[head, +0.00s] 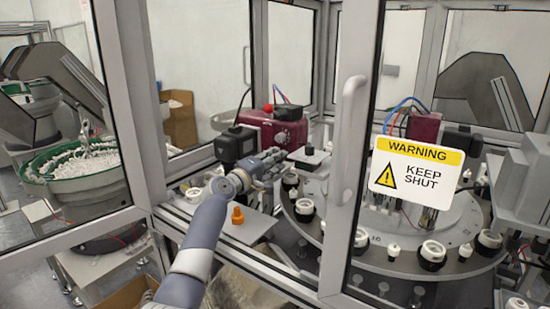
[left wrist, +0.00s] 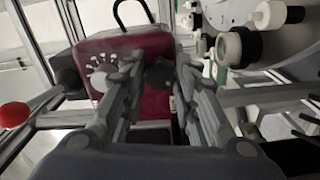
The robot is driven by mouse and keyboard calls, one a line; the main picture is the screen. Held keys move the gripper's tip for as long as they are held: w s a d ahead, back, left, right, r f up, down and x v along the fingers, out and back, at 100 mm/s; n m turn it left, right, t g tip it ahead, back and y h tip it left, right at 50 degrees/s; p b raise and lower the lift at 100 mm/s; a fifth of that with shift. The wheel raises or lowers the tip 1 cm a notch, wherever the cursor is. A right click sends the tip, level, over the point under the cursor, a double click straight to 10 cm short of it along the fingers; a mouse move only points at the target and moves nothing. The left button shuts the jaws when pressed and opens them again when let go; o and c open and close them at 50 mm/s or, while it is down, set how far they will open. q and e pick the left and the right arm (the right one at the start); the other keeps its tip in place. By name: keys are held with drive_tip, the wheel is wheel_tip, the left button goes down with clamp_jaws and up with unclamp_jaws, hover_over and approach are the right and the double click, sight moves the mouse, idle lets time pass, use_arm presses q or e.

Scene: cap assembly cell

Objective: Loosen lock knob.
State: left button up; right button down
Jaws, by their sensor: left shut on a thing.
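The lock knob appears to be the dark knob (left wrist: 159,75) on the front of a maroon unit (left wrist: 125,50) in the left wrist view. My left gripper (left wrist: 157,82) has its two grey fingers on either side of this knob and is shut on it. In the head view, my left arm reaches through the open doorway. The left gripper (head: 272,160) is in front of the maroon unit (head: 265,127) there and hides the knob. My right gripper is in neither view.
A pale dial (left wrist: 100,78) sits beside the knob. An orange part (head: 237,215) stands on a plate below my arm. A rotary table (head: 400,225) with black-and-white caps is to the right, partly behind a door with a warning sign (head: 417,176). A green bowl (head: 75,172) is at left.

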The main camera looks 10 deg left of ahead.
use_arm(q)
drive_tip(key=shift+r+n, duration=0.15)
drive_tip(key=shift+n, duration=0.25)
drive_tip(key=o, duration=0.8)
drive_tip(key=shift+s+a, duration=0.1)
drive_tip(key=v, duration=1.1)
drive_tip(key=shift+s+a, duration=0.15)
drive_tip(key=shift+s, duration=0.2)
drive_tip(key=shift+f, duration=0.25)
